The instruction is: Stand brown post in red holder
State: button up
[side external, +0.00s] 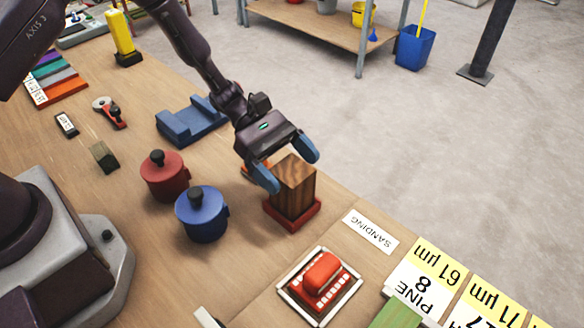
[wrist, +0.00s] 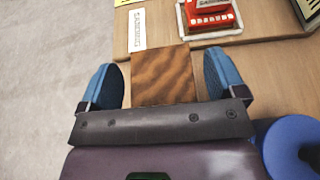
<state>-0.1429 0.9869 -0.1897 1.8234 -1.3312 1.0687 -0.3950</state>
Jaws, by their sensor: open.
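The brown post (side external: 296,185) is a dark wood-grained block standing upright in the red holder (side external: 292,220), a low red base on the bench. In the wrist view the post's top (wrist: 163,75) shows between my fingers. My gripper (side external: 290,165) is open, with one blue finger on each side of the post near its top. In the wrist view, my gripper (wrist: 163,85) has a gap between each finger and the post. The holder's far side is hidden by the post.
A blue pot (side external: 202,215) and a red pot (side external: 165,178) stand left of the post. A red sanding block on a tray (side external: 320,285) lies in front, beside the SANDING label (side external: 371,231). A blue cradle (side external: 190,122) lies behind. The bench edge is close on the right.

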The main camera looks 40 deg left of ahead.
jog(key=v, duration=1.1)
jog(key=s+a+r+m+t+y, duration=0.2)
jog(key=s+r+m+y, duration=0.4)
jog(key=s+r+m, duration=0.3)
jog(key=s+a+r+m+t+y, duration=0.3)
jog(key=s+r+m+y, duration=0.4)
jog(key=r, duration=0.5)
jog(key=s+a+m, duration=0.1)
jog(key=s+m, duration=0.1)
jog(key=s, duration=0.1)
jog(key=shift+s+t, duration=0.2)
jog(key=shift+t, duration=0.1)
